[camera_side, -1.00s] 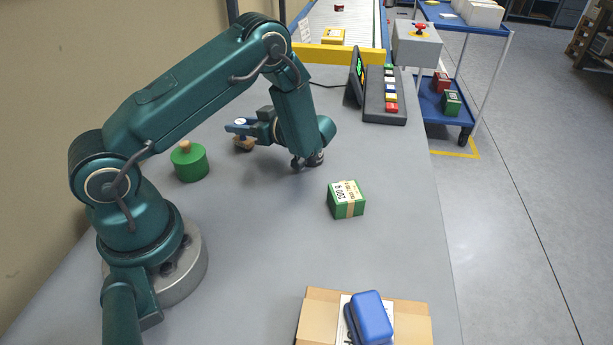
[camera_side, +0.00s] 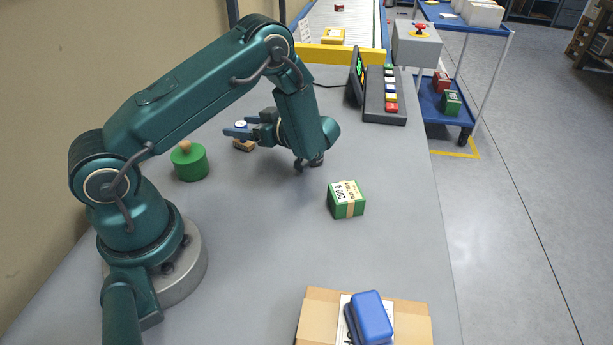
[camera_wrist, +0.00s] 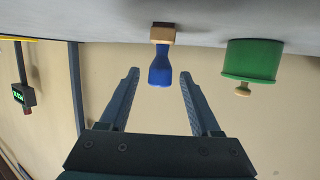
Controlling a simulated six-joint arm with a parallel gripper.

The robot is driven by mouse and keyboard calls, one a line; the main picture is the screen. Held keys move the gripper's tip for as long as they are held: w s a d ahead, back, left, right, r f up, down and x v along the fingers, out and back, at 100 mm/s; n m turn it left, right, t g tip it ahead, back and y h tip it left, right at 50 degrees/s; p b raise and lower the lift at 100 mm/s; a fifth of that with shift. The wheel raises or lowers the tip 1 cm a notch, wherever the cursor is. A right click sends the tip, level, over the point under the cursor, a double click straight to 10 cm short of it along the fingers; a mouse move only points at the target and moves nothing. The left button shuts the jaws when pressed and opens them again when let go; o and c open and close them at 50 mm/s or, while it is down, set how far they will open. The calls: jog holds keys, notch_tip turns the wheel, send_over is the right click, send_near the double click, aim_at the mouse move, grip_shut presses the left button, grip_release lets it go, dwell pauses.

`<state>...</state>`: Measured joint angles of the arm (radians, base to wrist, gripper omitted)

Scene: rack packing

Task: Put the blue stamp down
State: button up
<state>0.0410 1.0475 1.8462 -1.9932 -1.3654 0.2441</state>
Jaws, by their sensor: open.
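The blue stamp (camera_wrist: 160,70) has a blue handle on a wooden base. In the wrist view it hangs from the top of the picture because the view is upside down, with its base on the grey table. My gripper (camera_wrist: 158,75) is open, with one finger on each side of the handle and a gap on both sides. In the side view the stamp's wooden base (camera_side: 243,146) sits on the table, partly hidden by my gripper (camera_side: 228,134).
A button panel (camera_side: 385,95) stands at the back.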

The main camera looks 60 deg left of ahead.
aim_at(246, 126)
jog(key=v, duration=0.6)
jog(key=shift+w+d, duration=0.1)
jog(key=shift+d, duration=0.05)
jog(key=w+d+r+m+t+h, duration=0.2)
jog(key=w+r+t, duration=0.25)
jog(key=w, duration=0.25)
jog(key=w+d+r+m+t+h, duration=0.1)
jog(key=w+r+m+t+h, duration=0.15)
jog(key=w+t, duration=0.35)
jog(key=w+d+r+m+t+h, duration=0.3)
jog(key=d+r+m+t+h, duration=0.25)
jog(key=d+r, duration=0.4)
jog(key=s+d+r+m+g+h, duration=0.1)
jog(key=s+d+r+m+h, duration=0.1)
jog(key=s+d+m+h, duration=0.7)
jog(key=s+a+f+m+g+y, duration=0.1)
jog(key=s+f, duration=0.3)
jog(key=s, duration=0.5)
jog(key=s+a+f+m+g+y, duration=0.1)
jog(key=s+a+f+g+y, duration=0.1)
jog(key=s, duration=0.7)
jog(key=shift+s+a+f+m+g+y, duration=0.2)
jog(key=shift+f+m+g+y, duration=0.1)
jog(key=shift+f+g+y, duration=0.75)
